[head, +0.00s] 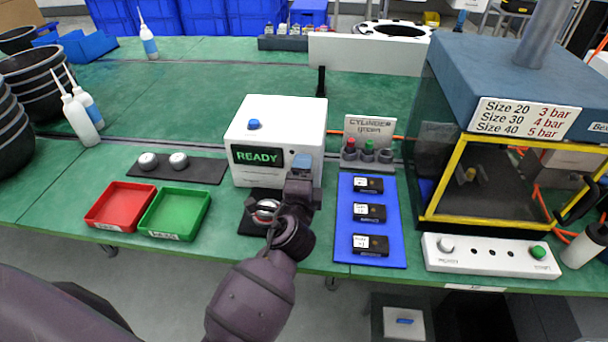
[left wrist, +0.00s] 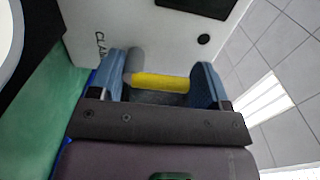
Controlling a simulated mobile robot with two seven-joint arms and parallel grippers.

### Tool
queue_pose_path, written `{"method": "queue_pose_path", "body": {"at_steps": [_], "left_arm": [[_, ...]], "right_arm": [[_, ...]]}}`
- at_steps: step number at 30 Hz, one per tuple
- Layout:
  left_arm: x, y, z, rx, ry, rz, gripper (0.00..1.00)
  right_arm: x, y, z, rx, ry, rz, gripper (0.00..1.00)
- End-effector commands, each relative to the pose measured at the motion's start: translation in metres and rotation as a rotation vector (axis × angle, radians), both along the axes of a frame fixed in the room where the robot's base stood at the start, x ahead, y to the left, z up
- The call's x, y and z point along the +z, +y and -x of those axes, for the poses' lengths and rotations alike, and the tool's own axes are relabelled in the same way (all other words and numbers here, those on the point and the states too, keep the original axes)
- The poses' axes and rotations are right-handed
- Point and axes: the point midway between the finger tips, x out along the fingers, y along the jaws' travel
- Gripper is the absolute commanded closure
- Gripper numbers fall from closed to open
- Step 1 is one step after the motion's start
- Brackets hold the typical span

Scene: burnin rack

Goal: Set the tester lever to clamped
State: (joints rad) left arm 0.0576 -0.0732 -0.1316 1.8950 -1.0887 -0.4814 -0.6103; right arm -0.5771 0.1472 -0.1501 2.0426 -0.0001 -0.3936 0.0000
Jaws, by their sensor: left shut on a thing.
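The tester (head: 284,122) is a white box on the green bench with a blue button on top and a dark screen reading READY. My left gripper (head: 302,164) is at the right part of the tester's front. In the left wrist view its two blue fingers are shut on the tester lever (left wrist: 160,82), which has a yellow grip and a grey end. The lever is hidden behind my gripper in the head view. Part of a printed word, beginning "CLA", shows on the white face beside the lever. My right gripper is not in view.
Red (head: 121,206) and green (head: 175,213) trays stand left of my arm. A blue mat (head: 380,250) with several black parts lies to the right, before a cylinder rack (head: 369,140). A yellow-framed enclosure (head: 447,190) and white button panel (head: 491,257) stand further right.

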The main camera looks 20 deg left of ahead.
Motion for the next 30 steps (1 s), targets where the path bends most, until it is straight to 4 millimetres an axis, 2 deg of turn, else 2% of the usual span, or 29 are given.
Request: {"method": "queue_pose_path", "body": {"at_steps": [10, 11, 15, 25, 30], "left_arm": [[0.003, 0.000, 0.000, -0.001, -0.006, 0.004, 0.53], [0.003, 0.000, 0.000, -0.001, -0.006, 0.004, 0.26], [0.003, 0.000, 0.000, 0.000, -0.005, 0.004, 0.07], [0.001, -0.001, 0.003, 0.000, -0.002, 0.003, 0.07], [0.000, -0.005, 0.019, 0.000, 0.000, 0.004, 0.07]], "right_arm": [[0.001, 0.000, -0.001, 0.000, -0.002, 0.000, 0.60], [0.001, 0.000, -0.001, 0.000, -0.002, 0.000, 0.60], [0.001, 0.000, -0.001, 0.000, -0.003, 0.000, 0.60], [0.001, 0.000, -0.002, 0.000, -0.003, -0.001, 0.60], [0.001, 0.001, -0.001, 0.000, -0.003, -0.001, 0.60]]}}
